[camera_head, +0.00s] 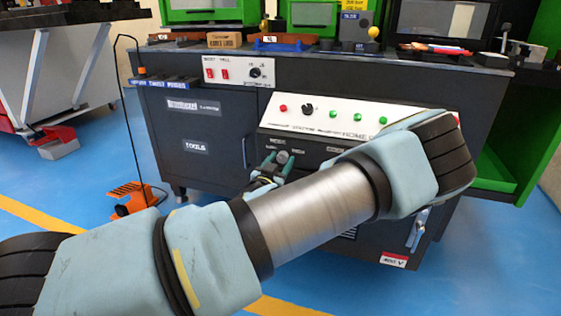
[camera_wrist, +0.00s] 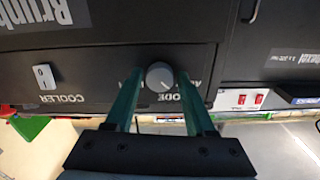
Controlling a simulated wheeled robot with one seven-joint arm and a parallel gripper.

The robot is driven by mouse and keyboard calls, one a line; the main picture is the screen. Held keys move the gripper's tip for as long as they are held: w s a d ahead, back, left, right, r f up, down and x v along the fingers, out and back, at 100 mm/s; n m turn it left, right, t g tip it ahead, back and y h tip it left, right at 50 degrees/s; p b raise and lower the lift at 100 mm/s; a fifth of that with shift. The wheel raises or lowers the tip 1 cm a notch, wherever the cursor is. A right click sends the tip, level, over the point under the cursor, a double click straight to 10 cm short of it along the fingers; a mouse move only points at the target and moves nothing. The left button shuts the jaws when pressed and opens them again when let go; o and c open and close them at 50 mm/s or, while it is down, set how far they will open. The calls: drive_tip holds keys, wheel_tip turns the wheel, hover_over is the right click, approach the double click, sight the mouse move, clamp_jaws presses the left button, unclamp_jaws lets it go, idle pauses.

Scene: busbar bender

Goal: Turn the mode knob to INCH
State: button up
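The mode knob (camera_wrist: 160,76) is a round grey dial on a dark panel, with part of the MODE label showing beside my fingers in the wrist view. A pale pointer mark on it faces the lower right there. My gripper (camera_wrist: 160,90) is open, with one teal finger on each side of the knob and a small gap at each side. I cannot tell how deep the fingertips reach. In the head view, my gripper (camera_head: 277,168) is at the front panel by the grey knob (camera_head: 283,157). My fingers hide parts of the lettering, and INCH is not readable.
A white COOLER rocker switch (camera_wrist: 43,76) sits on the same panel. Above it in the head view is a sloped white panel (camera_head: 345,120) with a black knob and several buttons. Red switches (camera_head: 217,73) are at the upper left. An orange foot pedal (camera_head: 133,197) stands on the floor.

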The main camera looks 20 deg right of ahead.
clamp_jaws()
drive_tip(key=shift+m, duration=0.3)
drive_tip(key=m+p, duration=0.2)
drive_tip(key=m, duration=0.1)
drive_tip(key=shift+r+m, duration=0.1)
drive_tip(key=shift+m, duration=0.2)
drive_tip(key=m+p, duration=0.2)
drive_tip(key=m, duration=0.2)
drive_tip(key=shift+m, duration=0.3)
drive_tip(key=m+p, duration=0.1)
drive_tip(key=m, duration=0.8)
drive_tip(key=shift+p, duration=0.4)
